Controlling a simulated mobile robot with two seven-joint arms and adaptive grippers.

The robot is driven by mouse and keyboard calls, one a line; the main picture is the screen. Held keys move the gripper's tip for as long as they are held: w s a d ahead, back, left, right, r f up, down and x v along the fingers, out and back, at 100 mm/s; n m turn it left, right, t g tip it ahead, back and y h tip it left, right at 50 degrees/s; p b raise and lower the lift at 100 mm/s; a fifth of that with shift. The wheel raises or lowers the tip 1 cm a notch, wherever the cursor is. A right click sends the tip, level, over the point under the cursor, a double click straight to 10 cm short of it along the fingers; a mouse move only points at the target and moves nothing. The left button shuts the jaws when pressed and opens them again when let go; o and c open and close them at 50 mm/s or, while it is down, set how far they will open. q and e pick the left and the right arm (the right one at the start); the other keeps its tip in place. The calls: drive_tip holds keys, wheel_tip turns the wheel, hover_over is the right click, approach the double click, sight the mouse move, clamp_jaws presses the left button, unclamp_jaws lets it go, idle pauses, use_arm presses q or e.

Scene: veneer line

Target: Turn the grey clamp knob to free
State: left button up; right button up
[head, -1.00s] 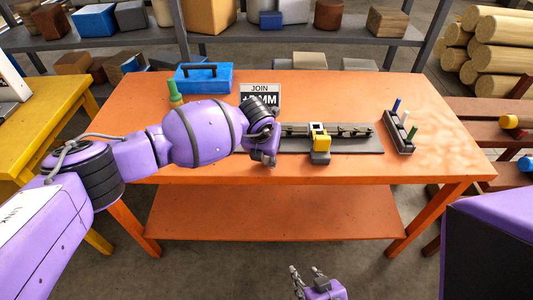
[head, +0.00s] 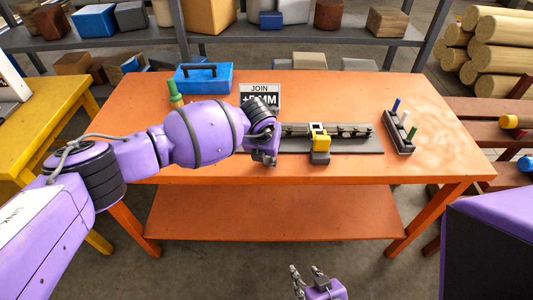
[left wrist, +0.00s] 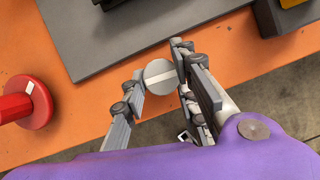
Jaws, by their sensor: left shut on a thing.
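The grey clamp knob (left wrist: 160,76) is a round disc with a white stripe across its face, seen in the left wrist view. The stripe lies nearly crosswise in that picture, tilted a little up to the right. My left gripper (left wrist: 163,72) is shut on the knob, one finger on each side. In the head view my left gripper (head: 265,158) is at the front left of the grey fixture plate (head: 365,146), and hides the knob there. My right gripper (head: 307,270) is open and empty, low in front of the table.
A red knob (left wrist: 38,103) with a white mark stands left of my left gripper. A yellow and grey clamp block (head: 320,143) sits on the fixture.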

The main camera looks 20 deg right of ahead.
use_arm(q)
drive_tip(key=shift+w+a+r, duration=0.2)
drive_tip(key=shift+w+r, duration=0.15)
drive_tip(key=shift+w, duration=0.1)
drive_tip(key=o, duration=1.1)
drive_tip(key=shift+c, duration=0.2)
drive_tip(key=shift+s+f, duration=0.1)
drive_tip(key=shift+f, duration=0.05)
drive_tip(key=shift+s+d+f, duration=0.1)
drive_tip(key=shift+s+f, duration=0.05)
drive_tip(key=v, duration=1.2)
drive_tip(key=shift+s, duration=0.1)
